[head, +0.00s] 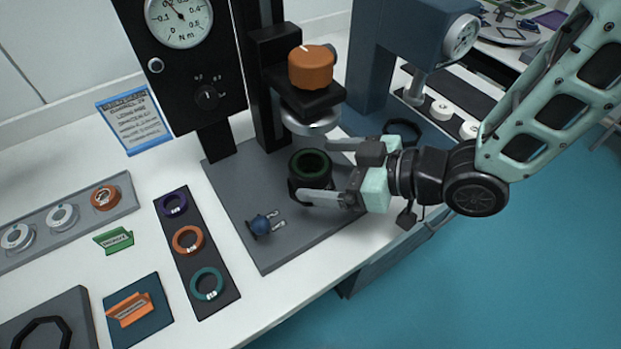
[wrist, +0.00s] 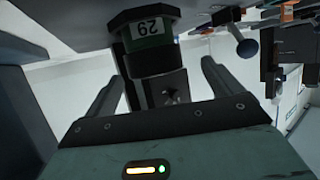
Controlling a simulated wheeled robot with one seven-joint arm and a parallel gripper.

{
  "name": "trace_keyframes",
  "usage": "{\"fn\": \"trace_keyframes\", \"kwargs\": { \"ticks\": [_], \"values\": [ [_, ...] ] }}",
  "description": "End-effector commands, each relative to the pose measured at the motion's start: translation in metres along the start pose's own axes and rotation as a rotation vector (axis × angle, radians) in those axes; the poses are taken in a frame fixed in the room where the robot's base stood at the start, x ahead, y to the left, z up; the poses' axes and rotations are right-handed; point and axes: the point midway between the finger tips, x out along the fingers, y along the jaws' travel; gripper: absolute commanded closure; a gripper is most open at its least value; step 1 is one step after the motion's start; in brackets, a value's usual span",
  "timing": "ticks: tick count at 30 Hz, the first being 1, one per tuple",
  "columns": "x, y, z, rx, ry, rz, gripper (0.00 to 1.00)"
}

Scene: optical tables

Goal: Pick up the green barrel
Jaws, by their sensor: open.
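The green barrel (head: 311,163) is a short dark cylinder with a green ring at its open top, standing upright on the grey base plate of the black instrument. In the wrist view the barrel (wrist: 150,38) shows a green band marked "29", upside down. My gripper (head: 318,172) is open and comes in from the right, with one finger on the far side and one on the near side of the barrel. In the wrist view the fingers (wrist: 160,78) are apart, with the barrel just ahead of the gap. I cannot tell whether either finger touches it. Nothing is held.
A round metal disc (head: 310,121) under an orange knob (head: 312,67) hangs close above the barrel. A strip of coloured rings (head: 195,267) lies further left.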

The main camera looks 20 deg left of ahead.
Motion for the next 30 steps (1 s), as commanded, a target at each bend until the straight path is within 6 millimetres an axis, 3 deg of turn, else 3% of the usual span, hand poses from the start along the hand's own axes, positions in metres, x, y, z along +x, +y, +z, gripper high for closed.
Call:
{"fn": "trace_keyframes", "kwargs": {
  "ticks": [9,18,19,24,30],
  "values": [
    [0.042,0.006,-0.003,0.001,-0.001,-0.001,0.09],
    [0.048,0.006,-0.003,0.0,0.0,0.0,0.09],
    [0.048,0.006,-0.003,0.0,0.0,0.0,0.12],
    [0.048,0.006,-0.003,0.0,0.0,0.0,0.59],
    [0.048,0.006,-0.003,0.0,0.001,0.0,0.66]
  ]
}}
